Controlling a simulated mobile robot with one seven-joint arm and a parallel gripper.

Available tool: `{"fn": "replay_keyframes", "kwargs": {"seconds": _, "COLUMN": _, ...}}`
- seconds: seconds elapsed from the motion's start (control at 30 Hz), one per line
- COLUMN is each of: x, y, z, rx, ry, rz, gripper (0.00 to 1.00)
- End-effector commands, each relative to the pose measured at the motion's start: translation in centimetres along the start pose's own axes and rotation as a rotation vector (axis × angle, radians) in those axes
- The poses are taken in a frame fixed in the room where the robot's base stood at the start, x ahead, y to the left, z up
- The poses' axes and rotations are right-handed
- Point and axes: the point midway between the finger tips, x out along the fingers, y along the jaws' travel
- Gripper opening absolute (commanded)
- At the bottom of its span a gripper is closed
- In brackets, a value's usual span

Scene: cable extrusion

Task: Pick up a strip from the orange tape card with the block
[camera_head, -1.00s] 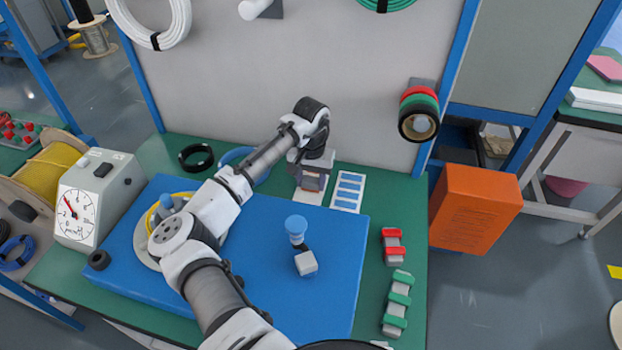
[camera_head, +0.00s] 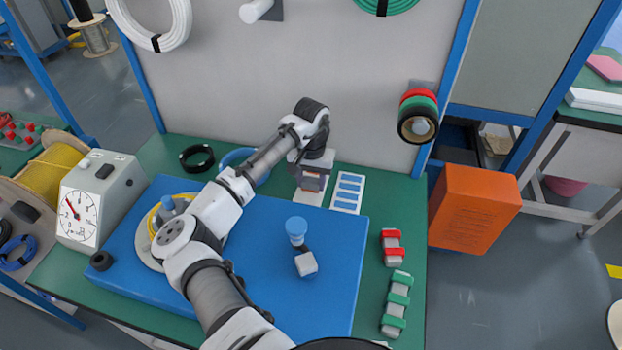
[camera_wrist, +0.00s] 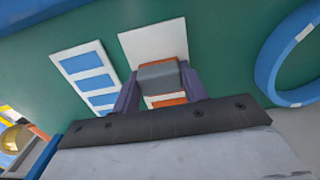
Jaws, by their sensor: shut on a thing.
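My gripper (camera_head: 311,180) is shut on a grey block (camera_wrist: 159,76), held between its two fingers. In the wrist view the block is over the white orange tape card (camera_wrist: 140,42). I cannot tell whether the block touches the card or a strip. In the head view the card (camera_head: 309,198) shows only partly below my gripper.
A card with blue strips (camera_head: 348,193) lies just right of the orange one. A blue mat (camera_head: 340,270) fills the table front, with a blue-topped stamp-like tool (camera_head: 297,232) on it. A blue ring (camera_wrist: 277,45) is nearby. The wall panel (camera_head: 290,60) stands close behind.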

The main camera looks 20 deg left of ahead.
Motion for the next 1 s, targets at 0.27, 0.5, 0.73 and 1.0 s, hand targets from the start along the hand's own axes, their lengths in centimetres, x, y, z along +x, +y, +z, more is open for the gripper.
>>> {"fn": "replay_keyframes", "kwargs": {"seconds": 0.27, "x": -3.6, "y": 0.0, "z": -0.1, "rx": 0.0, "ry": 0.004, "rz": 0.001, "gripper": 0.23}}
{"fn": "replay_keyframes", "kwargs": {"seconds": 0.5, "x": -6.1, "y": 0.0, "z": -0.1, "rx": -0.001, "ry": 0.006, "rz": 0.0, "gripper": 0.23}}
{"fn": "replay_keyframes", "kwargs": {"seconds": 0.73, "x": -7.5, "y": 0.0, "z": -0.1, "rx": 0.0, "ry": 0.006, "rz": 0.001, "gripper": 0.23}}
{"fn": "replay_keyframes", "kwargs": {"seconds": 1.0, "x": -7.4, "y": 0.0, "z": -0.1, "rx": 0.0, "ry": 0.007, "rz": 0.0, "gripper": 0.23}}
